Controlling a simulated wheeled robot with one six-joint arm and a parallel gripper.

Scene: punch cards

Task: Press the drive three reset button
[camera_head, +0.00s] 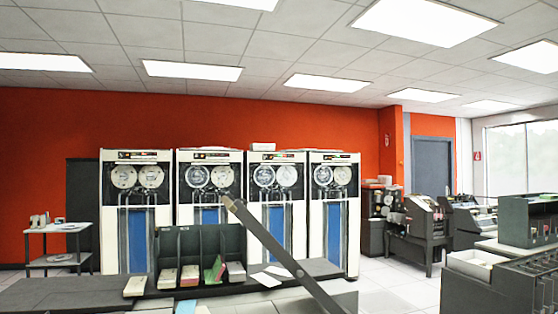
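Four tall white-framed tape drives stand side by side against the red wall, each with two reels at the top. Counting from the left, the third drive (278,215) has a blue lower panel and a dark top strip (277,157) with small coloured marks, one of them green. Its reset button is too small to tell apart. A dark diagonal bar crosses in front of the drive's lower part.
A dark rack (201,245) with cards in its slots stands on a low dark counter in front of the drives. A small side table (58,228) is at left. Grey machines (421,226) and a counter (490,292) fill the right. White floor shows between them.

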